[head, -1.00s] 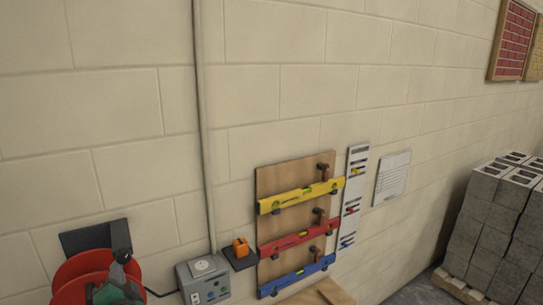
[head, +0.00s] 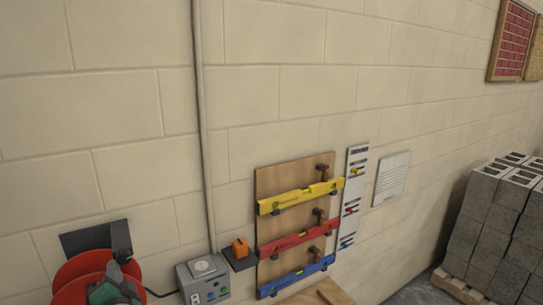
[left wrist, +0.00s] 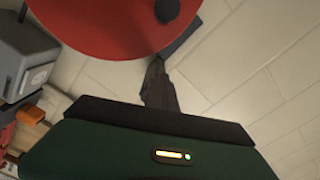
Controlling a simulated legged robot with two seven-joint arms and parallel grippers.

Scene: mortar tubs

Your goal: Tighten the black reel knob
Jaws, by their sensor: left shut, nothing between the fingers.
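The red reel (head: 68,278) is at the lower left of the head view, in front of a dark wall plate (head: 82,241). In the left wrist view the red disc (left wrist: 100,28) fills the top. The black knob (left wrist: 168,10) shows on it at the top edge, partly cut off. My left gripper (left wrist: 156,64) is shut and empty; its dark fingers point toward the disc's lower rim, apart from the knob in the picture. In the head view my left gripper (head: 118,272) overlaps the reel, and I cannot make out the knob there. My right gripper is not in view.
A grey control box (head: 203,280) stands right of the reel, beside an orange item (head: 240,247) on a dark shelf. A wooden board (head: 290,178) holds yellow, red and blue levels. Grey blocks (head: 490,225) are stacked at far right.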

